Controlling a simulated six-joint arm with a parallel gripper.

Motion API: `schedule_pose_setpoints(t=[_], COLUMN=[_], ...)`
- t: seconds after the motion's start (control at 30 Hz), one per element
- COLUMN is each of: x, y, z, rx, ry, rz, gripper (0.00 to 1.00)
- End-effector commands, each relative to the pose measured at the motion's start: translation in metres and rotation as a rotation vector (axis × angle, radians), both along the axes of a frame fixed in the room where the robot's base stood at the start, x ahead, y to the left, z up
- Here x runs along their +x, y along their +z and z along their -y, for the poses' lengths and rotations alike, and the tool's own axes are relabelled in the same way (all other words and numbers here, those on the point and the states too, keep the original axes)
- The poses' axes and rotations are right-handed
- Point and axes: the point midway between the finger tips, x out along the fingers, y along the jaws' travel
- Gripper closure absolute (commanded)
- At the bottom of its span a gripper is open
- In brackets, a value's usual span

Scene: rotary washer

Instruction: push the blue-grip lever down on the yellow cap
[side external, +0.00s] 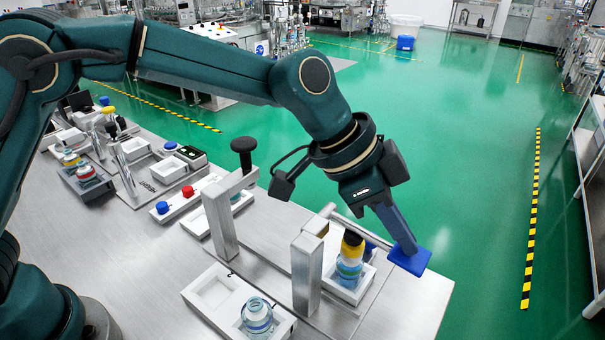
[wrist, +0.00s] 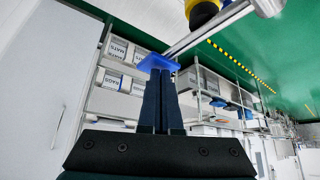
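The blue grip (side external: 410,262) is a flat blue block at the lower end of a metal lever bar (side external: 366,229), which slopes down to the right from a post. The yellow cap (side external: 352,247) sits on an upright clear bottle (side external: 348,269) in a white holder, under a black plunger. My gripper (side external: 407,244) points down with its dark fingers together, tips at the blue grip. In the wrist view the blue grip (wrist: 158,62) lies across the fingertips, not visibly between them. The yellow cap (wrist: 203,14) shows at the top edge there. Exact contact is hard to tell.
A second press post with a black knob (side external: 244,146) stands left of the lever. An uncapped bottle (side external: 257,317) stands in a white tray at the front. Red (side external: 187,191) and blue (side external: 162,208) caps lie further left. The table's right edge is close to my gripper.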

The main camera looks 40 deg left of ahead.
Motion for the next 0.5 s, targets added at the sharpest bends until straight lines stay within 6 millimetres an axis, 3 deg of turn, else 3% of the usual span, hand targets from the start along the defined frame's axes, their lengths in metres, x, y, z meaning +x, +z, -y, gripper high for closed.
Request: schedule_pose_setpoints(t=[0.5], x=[0.001], y=[0.042], z=[0.000], rx=[-0.003], ry=[0.002], rz=[0.007], gripper=[1.00])
